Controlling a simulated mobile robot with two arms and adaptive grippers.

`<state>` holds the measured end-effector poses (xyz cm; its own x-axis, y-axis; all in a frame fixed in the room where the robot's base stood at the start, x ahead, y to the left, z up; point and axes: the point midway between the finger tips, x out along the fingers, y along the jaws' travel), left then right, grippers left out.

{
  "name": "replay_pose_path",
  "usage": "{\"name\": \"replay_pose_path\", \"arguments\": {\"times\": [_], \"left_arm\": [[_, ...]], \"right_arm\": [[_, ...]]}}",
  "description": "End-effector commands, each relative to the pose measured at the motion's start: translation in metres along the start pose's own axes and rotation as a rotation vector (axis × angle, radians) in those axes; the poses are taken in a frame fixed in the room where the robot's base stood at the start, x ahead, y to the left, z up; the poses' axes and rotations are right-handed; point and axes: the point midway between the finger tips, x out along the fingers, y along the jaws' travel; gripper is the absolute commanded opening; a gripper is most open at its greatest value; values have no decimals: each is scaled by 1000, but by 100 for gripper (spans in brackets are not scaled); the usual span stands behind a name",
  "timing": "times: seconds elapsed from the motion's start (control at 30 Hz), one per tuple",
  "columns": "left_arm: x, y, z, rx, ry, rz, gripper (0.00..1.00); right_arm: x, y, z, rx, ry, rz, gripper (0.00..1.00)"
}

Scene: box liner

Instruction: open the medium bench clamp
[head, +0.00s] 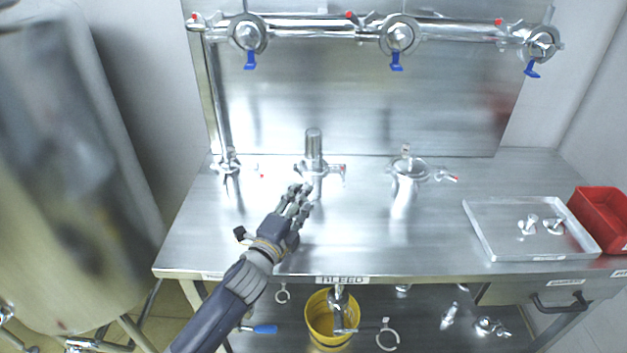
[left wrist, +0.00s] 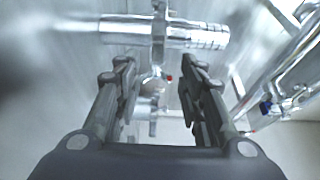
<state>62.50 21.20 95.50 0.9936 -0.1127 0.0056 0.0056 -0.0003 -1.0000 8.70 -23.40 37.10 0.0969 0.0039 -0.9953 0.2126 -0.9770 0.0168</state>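A shiny upright metal cylinder stands on a fitting with a clamp (head: 318,170) in the middle of the bench. The clamp has a red-tipped part on its right side. My left gripper (head: 300,192) is at the near left of this fitting, its fingers pointing toward it. In the left wrist view, my left gripper (left wrist: 158,75) is open, with its two fingers apart. Beyond the fingertips, the clamp band (left wrist: 159,28) crosses a horizontal-looking metal cylinder. Nothing is clearly held. Whether the fingers touch the clamp cannot be told. My right gripper is not in view.
Other clamped fittings stand on the bench at left (head: 229,165) and right (head: 408,172). A metal tray (head: 487,238) with small parts and a red bin (head: 604,215) are at the right. A pipe with blue-handled valves (head: 320,28) runs overhead. A yellow bucket (head: 317,325) is underneath.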

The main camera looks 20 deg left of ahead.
Motion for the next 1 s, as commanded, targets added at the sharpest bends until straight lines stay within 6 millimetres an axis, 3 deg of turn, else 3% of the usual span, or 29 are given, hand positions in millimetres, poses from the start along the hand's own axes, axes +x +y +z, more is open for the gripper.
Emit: {"name": "replay_pose_path", "arguments": {"times": [0.17,0.4,0.57,0.9,1.0], "left_arm": [[33,-1,0,-1,0,0,37],[63,0,0,-2,0,1,37],[73,0,0,-1,0,2,37],[75,0,0,0,0,1,37],[75,0,0,0,0,1,14]], "right_arm": [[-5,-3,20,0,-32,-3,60],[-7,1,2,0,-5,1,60],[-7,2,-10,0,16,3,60],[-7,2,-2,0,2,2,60],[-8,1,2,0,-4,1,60]]}}
